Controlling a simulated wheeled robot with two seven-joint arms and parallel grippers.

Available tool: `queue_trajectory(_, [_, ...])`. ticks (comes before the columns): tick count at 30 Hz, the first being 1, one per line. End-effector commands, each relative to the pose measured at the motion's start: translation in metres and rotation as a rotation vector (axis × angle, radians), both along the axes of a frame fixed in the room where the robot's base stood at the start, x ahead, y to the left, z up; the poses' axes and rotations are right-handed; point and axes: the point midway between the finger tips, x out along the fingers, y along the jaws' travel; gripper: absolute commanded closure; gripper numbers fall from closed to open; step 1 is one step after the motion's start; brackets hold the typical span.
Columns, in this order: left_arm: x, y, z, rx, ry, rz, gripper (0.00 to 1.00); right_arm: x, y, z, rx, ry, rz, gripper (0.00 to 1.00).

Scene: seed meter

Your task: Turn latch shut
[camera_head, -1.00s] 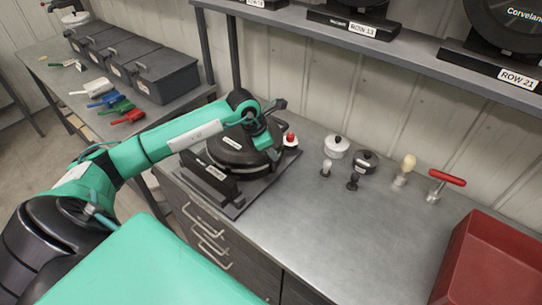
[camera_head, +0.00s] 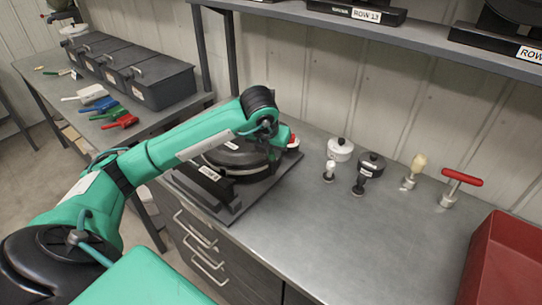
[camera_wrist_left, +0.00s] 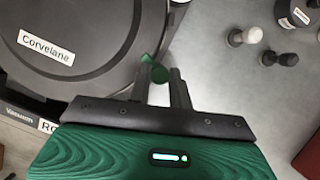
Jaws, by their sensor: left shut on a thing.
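The black round seed meter (camera_head: 232,160) sits on a dark base plate at the left end of the metal bench, partly covered by my left arm. Its lid with the Corvelane label fills the upper left of the left wrist view (camera_wrist_left: 95,22). My left gripper (camera_wrist_left: 160,76) is at the lid's right edge, its fingers shut on a small green piece (camera_wrist_left: 153,68), apparently the latch. The fingers hide part of this piece, so its exact angle cannot be told. In the head view my wrist hides most of the grip. My right gripper is not in view.
A red knob (camera_head: 292,139) stands just right of the meter. Further right are white (camera_head: 340,150) and black (camera_head: 371,163) lidded pots, several small knobs, a red T-handle (camera_head: 462,177) and a red bin (camera_head: 505,262). The bench front is clear. A shelf (camera_head: 400,48) runs above.

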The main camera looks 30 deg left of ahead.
Motion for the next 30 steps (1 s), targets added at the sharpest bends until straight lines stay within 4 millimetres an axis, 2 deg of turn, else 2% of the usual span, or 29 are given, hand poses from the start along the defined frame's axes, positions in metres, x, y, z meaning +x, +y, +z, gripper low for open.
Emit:
queue_trajectory(3, [0.001, 0.0, -0.001, 0.0, -0.004, 0.07, 1.0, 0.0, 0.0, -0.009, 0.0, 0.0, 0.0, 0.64])
queue_trajectory(12, [0.001, -0.001, 0.0, -0.001, -0.001, 0.172, 1.0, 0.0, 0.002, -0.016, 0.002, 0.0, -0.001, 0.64])
queue_trajectory(28, [0.001, -0.001, 0.001, 0.001, 0.0, 0.192, 1.0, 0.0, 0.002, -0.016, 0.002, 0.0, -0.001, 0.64])
queue_trajectory(29, [0.001, -0.001, 0.001, 0.001, 0.0, 0.192, 0.74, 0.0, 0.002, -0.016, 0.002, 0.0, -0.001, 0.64])
queue_trajectory(30, [0.0, -0.001, 0.001, 0.001, 0.0, 0.192, 0.66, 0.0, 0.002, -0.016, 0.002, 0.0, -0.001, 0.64])
